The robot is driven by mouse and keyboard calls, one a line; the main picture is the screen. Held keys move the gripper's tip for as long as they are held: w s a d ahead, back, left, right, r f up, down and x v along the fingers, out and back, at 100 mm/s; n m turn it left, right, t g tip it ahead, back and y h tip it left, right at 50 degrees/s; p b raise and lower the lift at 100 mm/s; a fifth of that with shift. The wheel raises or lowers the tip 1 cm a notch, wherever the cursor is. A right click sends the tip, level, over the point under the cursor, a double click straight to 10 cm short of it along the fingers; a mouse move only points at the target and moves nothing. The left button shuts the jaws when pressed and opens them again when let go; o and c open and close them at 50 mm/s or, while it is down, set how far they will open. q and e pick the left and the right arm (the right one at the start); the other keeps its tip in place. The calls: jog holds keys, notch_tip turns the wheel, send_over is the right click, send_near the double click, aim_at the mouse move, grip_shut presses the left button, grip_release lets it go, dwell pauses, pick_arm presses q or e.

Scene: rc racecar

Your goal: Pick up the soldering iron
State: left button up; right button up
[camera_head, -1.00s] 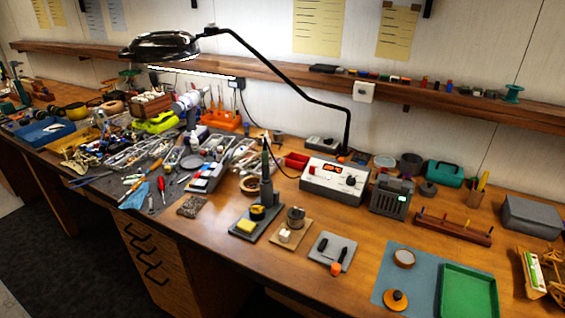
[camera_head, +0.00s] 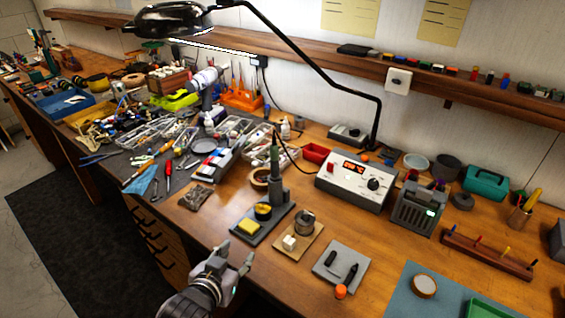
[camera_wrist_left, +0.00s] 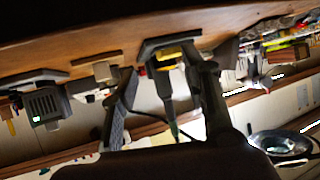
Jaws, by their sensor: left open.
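The soldering iron (camera_head: 275,157) stands upright in its holder on a dark stand base (camera_head: 243,244) with a yellow sponge (camera_head: 249,225). Its green-tinted handle end points up and a dark cable runs toward the station. My left gripper (camera_head: 238,255) is open and empty at the front edge of the bench, in front of and below the stand. In the left wrist view, which is upside down, the iron (camera_wrist_left: 169,110) shows beyond and between my open fingers (camera_wrist_left: 163,64). My right gripper is not in view.
The soldering station (camera_head: 353,183) stands behind the iron. A solder spool on a wooden board (camera_head: 290,252) and a grey pad with small tools (camera_head: 341,270) lie to the right. The lamp arm (camera_head: 330,80) arches above.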

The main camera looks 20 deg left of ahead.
aim_at(273, 163)
pick_arm(q)
jog(key=w+r+t+h, duration=0.2)
jog(key=w+r+t, duration=0.35)
jog(key=r, duration=0.45)
jog(key=shift+m, duration=0.3)
jog(key=w+p, duration=0.1)
jog(key=w, duration=0.3)
jog(key=w+d+p, duration=0.1)
jog(key=w, duration=0.3)
jog(key=w+d+p, duration=0.1)
jog(key=w, duration=0.3)
jog(key=shift+w+r, duration=0.25)
jog(key=shift+r, duration=0.05)
jog(key=w+p, duration=0.2)
jog(key=w, duration=0.3)
jog(key=shift+d, duration=0.15)
jog(key=shift+w, duration=0.35)
jog(key=shift+c, duration=0.4)
grip_shut()
